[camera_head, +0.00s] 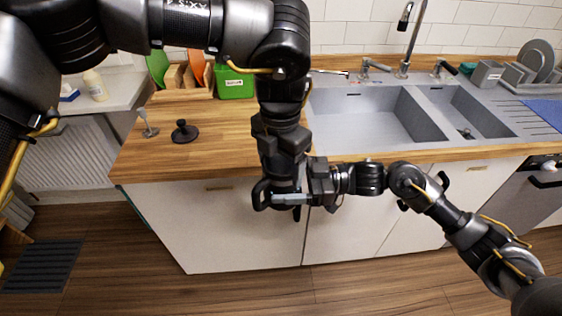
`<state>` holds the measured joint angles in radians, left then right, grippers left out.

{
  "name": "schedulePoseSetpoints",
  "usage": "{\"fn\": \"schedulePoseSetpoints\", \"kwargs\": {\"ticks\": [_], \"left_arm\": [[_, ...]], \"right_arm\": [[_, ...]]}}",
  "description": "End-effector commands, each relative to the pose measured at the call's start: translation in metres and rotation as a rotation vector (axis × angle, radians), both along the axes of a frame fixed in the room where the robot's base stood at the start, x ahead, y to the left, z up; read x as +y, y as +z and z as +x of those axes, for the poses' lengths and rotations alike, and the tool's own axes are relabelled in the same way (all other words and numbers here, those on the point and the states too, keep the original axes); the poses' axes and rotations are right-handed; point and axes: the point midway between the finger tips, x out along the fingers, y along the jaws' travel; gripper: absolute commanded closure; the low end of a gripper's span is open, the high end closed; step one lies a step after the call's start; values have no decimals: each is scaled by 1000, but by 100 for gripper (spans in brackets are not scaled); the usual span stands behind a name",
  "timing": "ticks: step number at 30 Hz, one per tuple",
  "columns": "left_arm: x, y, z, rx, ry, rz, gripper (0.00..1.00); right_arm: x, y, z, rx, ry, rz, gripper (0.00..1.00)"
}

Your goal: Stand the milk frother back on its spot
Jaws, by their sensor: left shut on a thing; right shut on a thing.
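My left gripper (284,188) hangs down in front of the cabinet, below the counter edge. My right gripper (312,184) comes in from the right and meets it there. Both are shut at a slim pale grey-blue thing (288,199), which seems to be the milk frother. It lies roughly level, and the grippers hide much of it. A black round-based piece with a short knob (185,132) stands on the left part of the wooden counter (225,135). I cannot tell whether it is the frother's spot.
A small grey-handled tool (148,122) stands near the counter's left edge. A green box (235,84) and boards are behind. The sink (375,118) fills the counter's right side. The front left counter is otherwise clear.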

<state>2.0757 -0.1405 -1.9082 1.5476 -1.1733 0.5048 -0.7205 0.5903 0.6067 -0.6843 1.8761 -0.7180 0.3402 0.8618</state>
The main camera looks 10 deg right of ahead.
Motion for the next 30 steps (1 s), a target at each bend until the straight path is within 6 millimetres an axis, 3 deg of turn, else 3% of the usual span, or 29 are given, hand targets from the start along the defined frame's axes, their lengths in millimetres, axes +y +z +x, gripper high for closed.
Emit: {"fn": "schedulePoseSetpoints", "kwargs": {"ticks": [2,3,4,9,19,30], "left_arm": [[0,0,0,-1,1,1,58],[0,1,1,-1,1,0,63],[0,1,1,-1,1,0,67],[0,1,1,-1,1,0,67],[0,1,0,-1,1,0,67],[0,1,0,-1,1,0,67]], "right_arm": [[0,1,0,-2,0,2,61],[0,1,0,-2,0,2,24],[0,1,0,-2,0,2,20],[0,1,0,-1,0,1,0],[-8,0,0,0,-1,-1,0],[-79,0,-5,0,-3,-3,0]]}}
